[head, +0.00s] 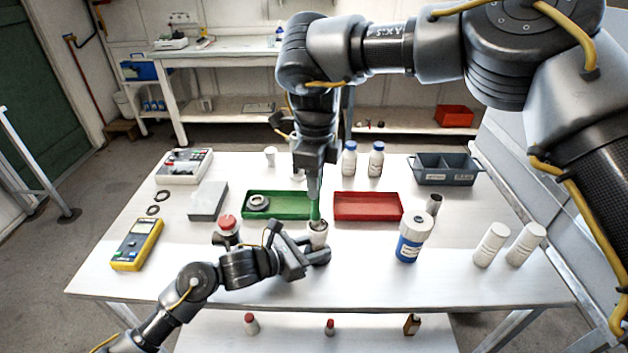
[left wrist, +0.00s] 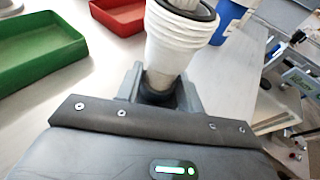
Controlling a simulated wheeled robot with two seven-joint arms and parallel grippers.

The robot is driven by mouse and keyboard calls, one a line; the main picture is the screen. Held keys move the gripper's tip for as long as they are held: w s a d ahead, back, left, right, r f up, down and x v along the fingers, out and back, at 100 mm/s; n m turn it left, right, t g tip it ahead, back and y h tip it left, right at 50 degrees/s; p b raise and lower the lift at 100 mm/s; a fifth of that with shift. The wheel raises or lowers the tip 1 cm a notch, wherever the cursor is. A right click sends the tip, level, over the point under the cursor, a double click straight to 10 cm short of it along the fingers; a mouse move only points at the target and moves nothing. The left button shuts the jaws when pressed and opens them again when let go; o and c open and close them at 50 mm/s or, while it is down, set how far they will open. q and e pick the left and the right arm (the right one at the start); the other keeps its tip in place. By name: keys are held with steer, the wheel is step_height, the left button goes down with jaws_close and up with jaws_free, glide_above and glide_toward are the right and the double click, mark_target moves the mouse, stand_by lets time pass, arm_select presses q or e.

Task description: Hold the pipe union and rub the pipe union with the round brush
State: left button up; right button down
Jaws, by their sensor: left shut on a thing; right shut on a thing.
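The pipe union (head: 318,229), a pale cylindrical piece, is upright above the front middle of the table. My left gripper (head: 318,249) is shut on its lower part. In the left wrist view the pipe union (left wrist: 178,45) is white and ribbed, with a dark ring near its top, and stands between the fingers (left wrist: 160,88). My right gripper (head: 315,185) comes down from above, shut on the green handle of the round brush (head: 315,211). The brush points down with its lower end at the top of the union. Its bristles are hidden, so I cannot tell how deep they sit.
A green tray (head: 277,213) holding a ring-shaped part and an empty red tray (head: 367,219) lie just behind. A blue-white jar (head: 412,240) stands right, a red-capped bottle (head: 228,229) close left. A yellow multimeter (head: 137,245) lies far left.

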arm_select(q)
steer(key=shift+d, duration=0.1)
arm_select(e)
step_height(320, 180, up, 8)
steer(key=d, duration=0.2)
steer(key=shift+d, duration=0.35)
stand_by(0.6)
arm_select(q)
steer(key=o, duration=0.8)
steer(key=v, duration=1.2)
steer(key=shift+r, duration=0.1)
steer(key=shift+s, duration=0.1)
